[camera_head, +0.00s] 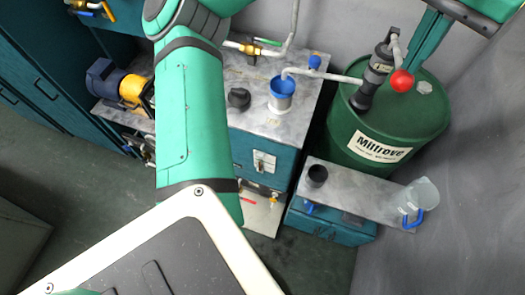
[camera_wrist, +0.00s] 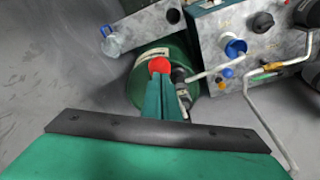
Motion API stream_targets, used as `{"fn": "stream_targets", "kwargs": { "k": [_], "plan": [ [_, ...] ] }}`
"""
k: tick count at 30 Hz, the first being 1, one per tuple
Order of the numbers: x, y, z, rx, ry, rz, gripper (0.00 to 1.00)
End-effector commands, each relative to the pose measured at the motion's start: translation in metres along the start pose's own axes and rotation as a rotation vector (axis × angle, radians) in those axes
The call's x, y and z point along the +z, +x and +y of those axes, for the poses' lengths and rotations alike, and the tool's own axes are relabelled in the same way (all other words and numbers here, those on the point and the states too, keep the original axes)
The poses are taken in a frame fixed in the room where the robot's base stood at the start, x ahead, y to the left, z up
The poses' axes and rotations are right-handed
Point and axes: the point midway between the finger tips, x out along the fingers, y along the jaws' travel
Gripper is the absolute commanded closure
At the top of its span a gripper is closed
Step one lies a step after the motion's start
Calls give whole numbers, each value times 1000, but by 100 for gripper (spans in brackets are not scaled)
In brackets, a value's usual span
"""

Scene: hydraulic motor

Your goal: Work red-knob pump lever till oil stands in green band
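The red knob (camera_head: 402,81) tops the lever of a dark hand pump (camera_head: 376,70), which stands on a green drum (camera_head: 430,127) labelled Millrove. The pump's pale spout pipe reaches left over a blue-rimmed filler cup (camera_head: 282,86) on the metal bench. My gripper (camera_head: 412,68) comes down from the upper right, with its teal fingers at the knob. In the wrist view the fingers (camera_wrist: 162,82) lie close together, with the red knob (camera_wrist: 159,65) at their tips. Whether they clamp it is unclear. I cannot make out an oil level or green band.
A yellow-and-blue motor (camera_head: 130,88) is at left. Pipework (camera_head: 288,40) rises behind the bench. Walls close in behind and right of the drum.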

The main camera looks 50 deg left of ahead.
Motion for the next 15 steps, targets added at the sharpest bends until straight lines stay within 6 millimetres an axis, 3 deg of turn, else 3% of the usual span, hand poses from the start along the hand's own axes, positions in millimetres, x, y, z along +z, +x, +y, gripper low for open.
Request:
{"fn": "stream_targets", "kwargs": {
  "k": [15],
  "plan": [
    [8, 40, 0, 1, -1, 0, 100]
  ]
}}
